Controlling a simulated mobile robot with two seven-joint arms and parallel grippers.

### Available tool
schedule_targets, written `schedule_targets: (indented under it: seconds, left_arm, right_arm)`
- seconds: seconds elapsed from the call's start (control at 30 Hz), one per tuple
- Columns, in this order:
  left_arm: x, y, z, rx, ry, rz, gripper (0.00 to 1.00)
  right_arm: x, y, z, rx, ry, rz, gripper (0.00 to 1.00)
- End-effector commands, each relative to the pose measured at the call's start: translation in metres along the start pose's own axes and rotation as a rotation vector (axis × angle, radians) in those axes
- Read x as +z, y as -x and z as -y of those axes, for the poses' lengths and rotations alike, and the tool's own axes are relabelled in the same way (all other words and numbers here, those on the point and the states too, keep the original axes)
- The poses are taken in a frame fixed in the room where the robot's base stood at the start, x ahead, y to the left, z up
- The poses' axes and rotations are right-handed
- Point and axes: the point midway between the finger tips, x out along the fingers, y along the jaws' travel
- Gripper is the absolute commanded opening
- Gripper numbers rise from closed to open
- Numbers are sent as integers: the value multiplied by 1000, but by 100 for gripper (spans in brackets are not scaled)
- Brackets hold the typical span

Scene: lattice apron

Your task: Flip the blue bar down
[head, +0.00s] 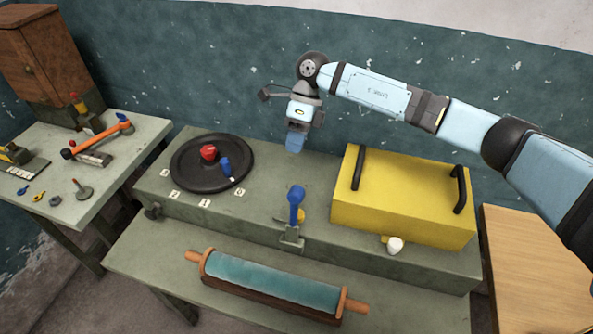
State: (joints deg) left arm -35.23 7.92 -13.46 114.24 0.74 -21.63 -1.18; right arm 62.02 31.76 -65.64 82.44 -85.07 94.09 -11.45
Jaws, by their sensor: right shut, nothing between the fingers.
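The blue bar (296,203) is a short lever with a rounded top. It stands upright in a grey bracket (291,238) at the front edge of the raised green bench, with a small yellow part beside it. My right gripper (294,144) points down over the bench, above and behind the bar in the head view. Its blue fingers are shut and empty, with a visible gap to the bar. My left gripper is not in view.
A yellow box (402,202) with two black handles sits to the right of the bar. A black disc (186,182) with red and blue knobs lies to the left. A teal roller (272,281) rests on the lower bench in front. A cluttered side table (142,131) stands at the left.

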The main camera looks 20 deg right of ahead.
Motion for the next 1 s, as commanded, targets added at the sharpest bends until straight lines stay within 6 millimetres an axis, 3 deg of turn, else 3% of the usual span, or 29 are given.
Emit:
schedule_targets:
  seconds: [0.1,0.2,0.57,0.77,1.0]
  left_arm:
    - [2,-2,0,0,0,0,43]
    - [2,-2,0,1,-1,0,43]
    - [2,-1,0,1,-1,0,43]
    - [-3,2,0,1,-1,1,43]
    - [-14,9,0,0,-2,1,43]
  right_arm:
    - [-14,28,18,-94,-19,-87,0]
    - [-20,37,23,-124,-27,-119,0]
    - [-20,38,24,-127,-28,-123,0]
    - [-23,18,25,-124,-28,-124,0]
    - [-29,-31,30,-123,-28,-125,0]
